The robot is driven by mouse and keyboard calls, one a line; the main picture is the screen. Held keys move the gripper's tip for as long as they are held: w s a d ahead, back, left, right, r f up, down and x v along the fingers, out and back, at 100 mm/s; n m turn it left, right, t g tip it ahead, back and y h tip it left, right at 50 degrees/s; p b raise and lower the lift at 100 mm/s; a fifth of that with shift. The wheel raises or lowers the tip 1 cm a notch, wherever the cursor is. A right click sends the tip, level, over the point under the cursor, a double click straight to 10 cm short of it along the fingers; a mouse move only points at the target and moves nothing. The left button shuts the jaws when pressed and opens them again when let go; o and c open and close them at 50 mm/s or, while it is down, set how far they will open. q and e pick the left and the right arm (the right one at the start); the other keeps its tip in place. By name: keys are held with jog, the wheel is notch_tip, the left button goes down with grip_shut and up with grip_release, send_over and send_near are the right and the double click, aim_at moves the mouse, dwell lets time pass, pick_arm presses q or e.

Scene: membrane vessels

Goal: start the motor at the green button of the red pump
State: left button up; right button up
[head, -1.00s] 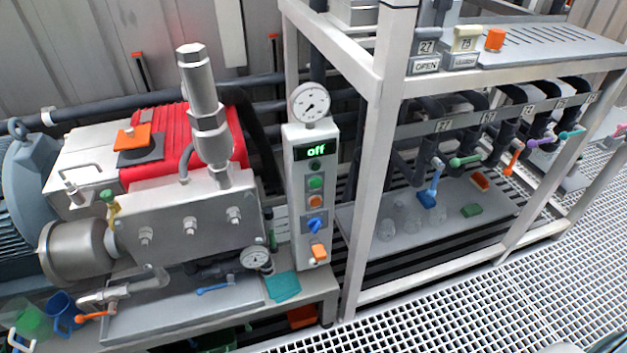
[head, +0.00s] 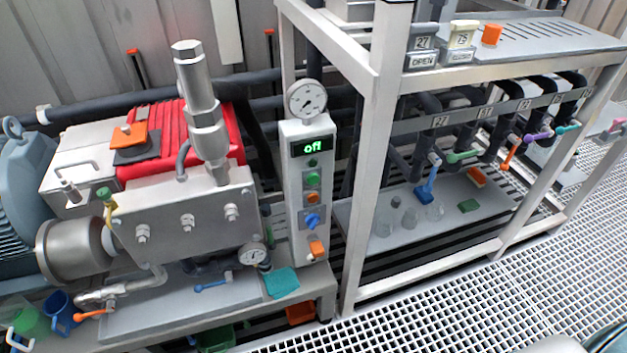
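The red pump (head: 215,132) has a red ribbed housing behind a metal block, at the left of the head view. Beside it stands a narrow light grey control panel (head: 294,205). Its display (head: 311,147) reads "off" in green letters. Below the display is a small dark green spot (head: 313,163), and under that the green button (head: 313,180). An orange button (head: 314,197), a blue knob (head: 312,221) and an orange switch (head: 317,249) follow further down. Nothing covers the green button. Neither of my grippers is in view.
A pressure gauge (head: 306,101) tops the panel. A white frame post (head: 366,180) stands close to its right, before a rack of valves with coloured handles. A teal cloth (head: 282,282) lies below the panel. Grating floor (head: 450,310) is free at the front right.

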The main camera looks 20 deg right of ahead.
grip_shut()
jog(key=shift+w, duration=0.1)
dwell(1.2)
